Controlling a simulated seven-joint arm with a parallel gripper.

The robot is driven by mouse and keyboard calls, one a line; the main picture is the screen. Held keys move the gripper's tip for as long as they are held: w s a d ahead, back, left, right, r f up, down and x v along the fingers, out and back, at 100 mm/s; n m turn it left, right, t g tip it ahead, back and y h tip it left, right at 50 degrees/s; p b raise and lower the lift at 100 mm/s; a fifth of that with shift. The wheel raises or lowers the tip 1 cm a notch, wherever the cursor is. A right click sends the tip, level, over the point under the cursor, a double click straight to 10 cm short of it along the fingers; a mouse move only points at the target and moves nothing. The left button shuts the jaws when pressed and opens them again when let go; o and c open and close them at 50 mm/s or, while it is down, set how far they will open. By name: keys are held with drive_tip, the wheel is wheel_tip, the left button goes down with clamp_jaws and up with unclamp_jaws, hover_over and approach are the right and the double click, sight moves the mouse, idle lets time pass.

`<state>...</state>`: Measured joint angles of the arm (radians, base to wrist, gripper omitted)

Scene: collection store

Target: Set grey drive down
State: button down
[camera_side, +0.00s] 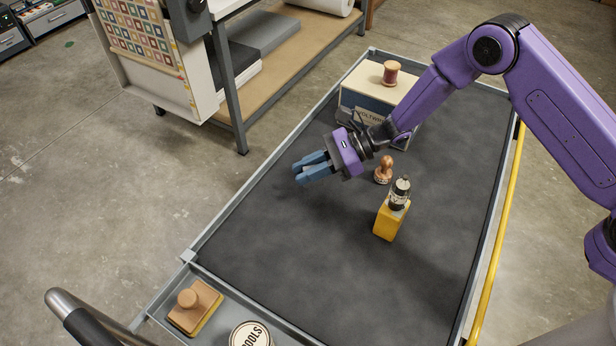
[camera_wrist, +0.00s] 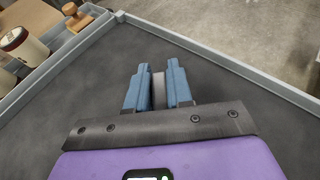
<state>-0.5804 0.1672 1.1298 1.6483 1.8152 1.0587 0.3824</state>
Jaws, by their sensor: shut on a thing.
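My gripper (camera_side: 312,172) is above the dark mat of the cart (camera_side: 290,250), left of the middle in the side view. In the wrist view its blue fingers (camera_wrist: 157,90) are shut on the grey drive (camera_wrist: 158,91), a thin grey piece seen edge-on between them. In the side view the fingers hide the drive. The fingers appear to be above the mat; the exact gap below the drive cannot be told.
A box (camera_side: 358,98) with a spool (camera_side: 390,73) on top stands at the back. A front tray (camera_side: 215,277) holds another stamp (camera_side: 190,305) and a round tin (camera_side: 250,336). The mat's left and front are clear.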

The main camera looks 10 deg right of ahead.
drive_tip(key=shift+f, duration=1.4)
drive_tip(key=c, duration=1)
unclamp_jaws()
drive_tip(key=shift+f, duration=0.1)
drive_tip(key=shift+d+r, duration=0.25)
drive_tip(key=shift+d, duration=0.05)
drive_tip(key=v, duration=1.1)
drive_tip(key=shift+d, duration=0.2)
